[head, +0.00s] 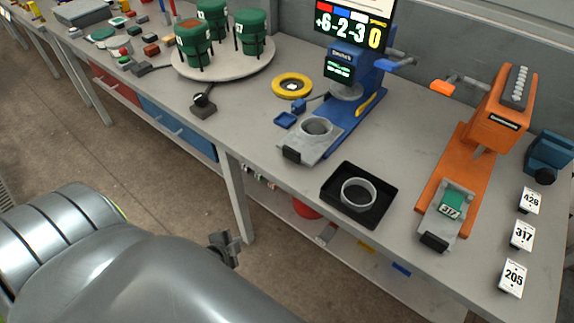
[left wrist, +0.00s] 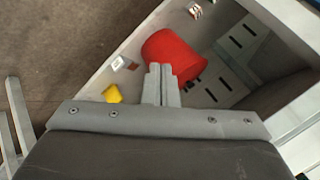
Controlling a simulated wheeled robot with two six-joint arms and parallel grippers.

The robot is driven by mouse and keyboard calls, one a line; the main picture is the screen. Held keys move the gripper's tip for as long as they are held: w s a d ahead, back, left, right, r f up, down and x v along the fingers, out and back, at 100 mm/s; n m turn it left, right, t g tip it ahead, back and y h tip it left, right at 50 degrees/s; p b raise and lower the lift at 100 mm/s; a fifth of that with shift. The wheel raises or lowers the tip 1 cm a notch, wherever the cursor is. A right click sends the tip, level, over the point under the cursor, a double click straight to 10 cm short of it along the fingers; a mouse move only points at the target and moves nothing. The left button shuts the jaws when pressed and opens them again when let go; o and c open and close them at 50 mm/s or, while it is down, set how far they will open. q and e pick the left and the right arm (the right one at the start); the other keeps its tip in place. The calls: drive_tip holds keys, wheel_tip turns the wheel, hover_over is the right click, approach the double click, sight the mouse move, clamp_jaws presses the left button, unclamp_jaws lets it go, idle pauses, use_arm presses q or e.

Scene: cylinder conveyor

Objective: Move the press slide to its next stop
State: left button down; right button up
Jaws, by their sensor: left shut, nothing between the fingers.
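The blue press (head: 345,75) stands on a blue base on the table. Its grey slide (head: 318,140) sticks out toward the table's front edge, with a round grey seat on it and a black handle (head: 291,155) at the front end. The orange press (head: 497,115) stands to the right. My left gripper (head: 228,249) is shut and empty, in front of the table, apart from both slides. It also shows in the left wrist view (left wrist: 161,72). My right gripper is out of view.
A black tray (head: 384,208) with a grey ring lies between the presses. A round turntable (head: 225,66) with green containers and a yellow ring (head: 292,85) are at the left. Number cards (head: 513,278) stand at the right. A red cylinder (left wrist: 172,54) sits on the lower shelf.

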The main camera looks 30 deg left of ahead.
use_arm(q)
drive_tip(key=w+d+r+m+t+h, duration=0.1)
drive_tip(key=w+d+r+m+t, duration=0.15)
drive_tip(key=r, duration=0.55)
drive_tip(key=w+d+r+m+t+h, duration=0.15)
drive_tip(key=r+m, duration=0.25)
drive_tip(key=r, duration=0.4)
drive_tip(key=w+d+r+m+t, duration=0.1)
drive_tip(key=w+r+m+t, duration=0.15)
drive_tip(key=r, duration=0.55)
drive_tip(key=g+p, duration=0.1)
drive_tip(key=p, duration=0.2)
approach(314, 140)
drive_tip(key=s+f, duration=0.3)
drive_tip(key=shift+a, duration=0.15)
drive_tip(key=shift+w, duration=0.1)
drive_tip(key=w+b, duration=0.2)
drive_tip(key=w, duration=0.2)
drive_tip(key=w+b, duration=0.2)
drive_tip(key=w, duration=0.2)
drive_tip(key=w+d+b, duration=0.1)
drive_tip(key=w+b, duration=0.1)
drive_tip(key=w, duration=0.2)
drive_tip(key=shift+w+f, duration=0.1)
drive_tip(key=shift+f, duration=0.1)
drive_tip(key=shift+w+r+b, duration=0.2)
drive_tip(key=shift+w+b, duration=0.25)
drive_tip(key=shift+w, duration=0.1)
drive_tip(key=shift+s, duration=0.15)
